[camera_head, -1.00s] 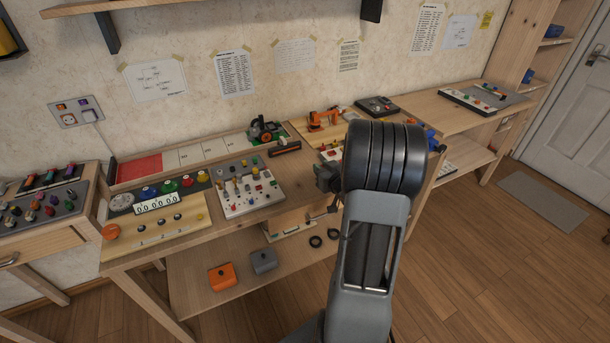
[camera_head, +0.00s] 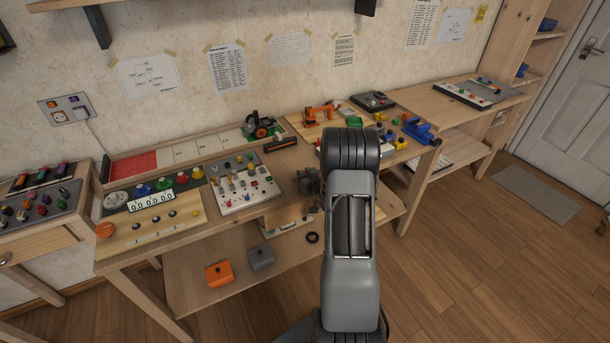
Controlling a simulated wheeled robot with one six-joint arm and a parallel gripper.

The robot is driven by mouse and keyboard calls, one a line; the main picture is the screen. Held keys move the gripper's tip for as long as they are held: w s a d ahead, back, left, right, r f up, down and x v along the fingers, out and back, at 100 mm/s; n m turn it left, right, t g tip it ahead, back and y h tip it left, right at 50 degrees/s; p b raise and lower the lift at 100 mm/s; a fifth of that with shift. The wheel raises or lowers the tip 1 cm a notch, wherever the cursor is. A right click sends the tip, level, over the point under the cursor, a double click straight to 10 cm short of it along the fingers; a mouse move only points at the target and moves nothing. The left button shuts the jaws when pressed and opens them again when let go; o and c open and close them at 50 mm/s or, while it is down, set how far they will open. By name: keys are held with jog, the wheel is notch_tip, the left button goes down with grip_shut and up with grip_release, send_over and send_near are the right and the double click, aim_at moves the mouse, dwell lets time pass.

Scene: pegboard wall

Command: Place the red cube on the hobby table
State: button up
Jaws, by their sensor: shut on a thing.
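The wooden hobby table (camera_head: 225,232) runs along the wall, with control panels on its top. My arm rises in front of its right part. My gripper (camera_head: 309,184) shows only as a small dark piece left of my arm, over the front of the table beside the grey knob panel. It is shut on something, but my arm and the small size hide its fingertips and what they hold. I cannot make out a red cube anywhere in view.
A grey panel with knobs (camera_head: 247,186) and a wooden counter panel (camera_head: 150,228) fill the table's left and middle. An orange toy arm (camera_head: 321,113) stands behind. Orange (camera_head: 218,273) and grey boxes (camera_head: 261,257) sit on the lower shelf.

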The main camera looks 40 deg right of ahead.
jog(key=shift+f, duration=0.15)
jog(key=shift+f+b, duration=0.1)
jog(key=shift+b, duration=0.2)
jog(key=o, duration=0.9)
